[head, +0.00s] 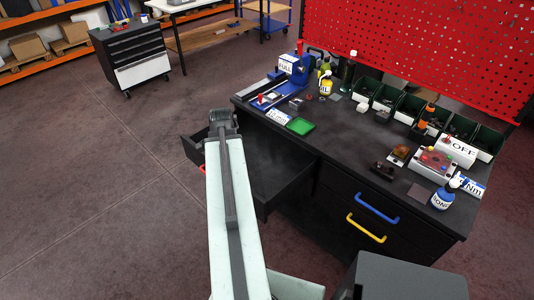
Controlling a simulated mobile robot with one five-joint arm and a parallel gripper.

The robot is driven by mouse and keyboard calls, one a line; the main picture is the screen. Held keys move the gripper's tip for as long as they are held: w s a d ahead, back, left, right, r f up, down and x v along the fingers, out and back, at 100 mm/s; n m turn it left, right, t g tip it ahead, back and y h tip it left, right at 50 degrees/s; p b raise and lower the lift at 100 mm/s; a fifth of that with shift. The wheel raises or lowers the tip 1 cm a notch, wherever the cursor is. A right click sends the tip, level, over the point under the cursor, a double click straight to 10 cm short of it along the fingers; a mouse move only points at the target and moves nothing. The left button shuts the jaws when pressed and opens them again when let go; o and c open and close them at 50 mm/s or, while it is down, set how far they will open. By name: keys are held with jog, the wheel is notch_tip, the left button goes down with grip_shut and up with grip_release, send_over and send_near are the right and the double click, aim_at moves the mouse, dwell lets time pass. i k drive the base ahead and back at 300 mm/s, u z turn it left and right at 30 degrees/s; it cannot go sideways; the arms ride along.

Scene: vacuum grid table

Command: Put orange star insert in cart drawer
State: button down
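My gripper (223,118) is at the far end of my outstretched arm, over the open drawer (194,148) at the left end of the dark workbench. It is small and seen from behind, so I cannot tell whether its fingers are open or hold anything. I cannot make out an orange star insert for certain. A small block with an orange top (400,150) lies on the bench's right half, its shape unclear. A dark wheeled cart (124,47) with several drawers stands at the back left. Its lowest drawer has a white front, and its drawers look shut.
A red pegboard (420,45) rises behind. Blue (377,208) and yellow (366,229) handles face front. Floor at left is clear.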

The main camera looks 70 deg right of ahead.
aim_at(254, 179)
jog(key=z, duration=0.3)
jog(key=i, duration=0.65)
jog(key=z, duration=0.45)
jog(key=k, duration=0.75)
jog(key=z, duration=0.2)
jog(key=i, duration=0.75)
jog(key=u, duration=0.1)
